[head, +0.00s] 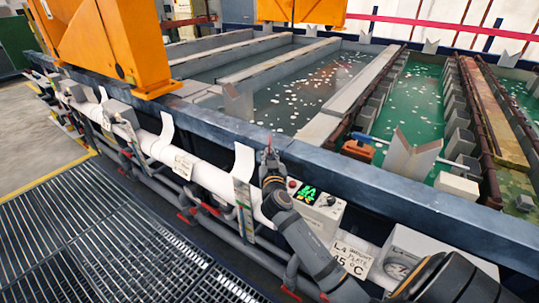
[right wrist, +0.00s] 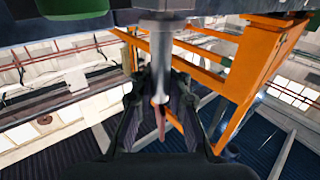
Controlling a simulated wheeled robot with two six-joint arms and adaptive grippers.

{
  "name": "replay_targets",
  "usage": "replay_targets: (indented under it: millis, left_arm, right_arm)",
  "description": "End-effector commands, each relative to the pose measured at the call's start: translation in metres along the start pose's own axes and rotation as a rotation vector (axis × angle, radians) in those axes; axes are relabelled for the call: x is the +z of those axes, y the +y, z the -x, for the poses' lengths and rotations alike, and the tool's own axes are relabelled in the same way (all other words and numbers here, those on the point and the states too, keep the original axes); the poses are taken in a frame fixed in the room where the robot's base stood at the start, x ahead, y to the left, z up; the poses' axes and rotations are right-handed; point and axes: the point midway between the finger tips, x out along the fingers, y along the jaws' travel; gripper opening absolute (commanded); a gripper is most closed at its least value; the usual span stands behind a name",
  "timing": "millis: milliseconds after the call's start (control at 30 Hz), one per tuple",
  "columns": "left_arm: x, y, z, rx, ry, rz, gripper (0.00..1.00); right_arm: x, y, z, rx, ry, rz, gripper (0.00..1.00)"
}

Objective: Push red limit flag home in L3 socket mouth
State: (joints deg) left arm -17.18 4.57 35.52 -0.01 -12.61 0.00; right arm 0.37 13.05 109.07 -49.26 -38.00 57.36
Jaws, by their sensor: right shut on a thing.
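My right gripper (head: 270,160) is raised at the front rim of the tanks, near the middle of the head view. A small red piece, which looks like the red limit flag (head: 269,144), shows at its tips. In the right wrist view the gripper's fingers (right wrist: 160,108) stand on either side of a grey metal rod (right wrist: 158,65), with a narrow red strip of the flag (right wrist: 159,122) between them. The fingers hide much of the flag. I cannot make out the L3 socket mouth or whether the flag touches it. My left gripper is not in view.
The dark tank rim (head: 360,185) runs diagonally past the gripper. Beside it are a control box with a green display (head: 319,208) and an upright gauge strip (head: 243,178). An L4 card (head: 350,258) hangs below. An orange gantry (head: 135,45) stands upper left; grating (head: 130,240) lies lower left.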

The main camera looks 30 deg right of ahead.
Motion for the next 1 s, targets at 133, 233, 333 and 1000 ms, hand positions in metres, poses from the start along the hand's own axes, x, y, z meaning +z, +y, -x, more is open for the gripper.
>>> replay_targets:
  millis: [133, 233, 333, 1000]
  left_arm:
    - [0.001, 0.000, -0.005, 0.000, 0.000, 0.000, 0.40]
    - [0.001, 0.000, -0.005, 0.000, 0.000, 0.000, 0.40]
    - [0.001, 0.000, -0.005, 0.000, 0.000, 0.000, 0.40]
    - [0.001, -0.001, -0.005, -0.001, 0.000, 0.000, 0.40]
  right_arm:
    - [0.004, 0.000, 0.000, 0.000, 0.001, 0.000, 0.00]
    - [0.004, 0.000, 0.000, 0.000, 0.002, 0.000, 0.15]
    - [0.004, 0.000, 0.000, 0.000, 0.001, 0.000, 0.29]
    - [0.007, -0.001, 0.050, -0.001, -0.005, -0.003, 0.42]
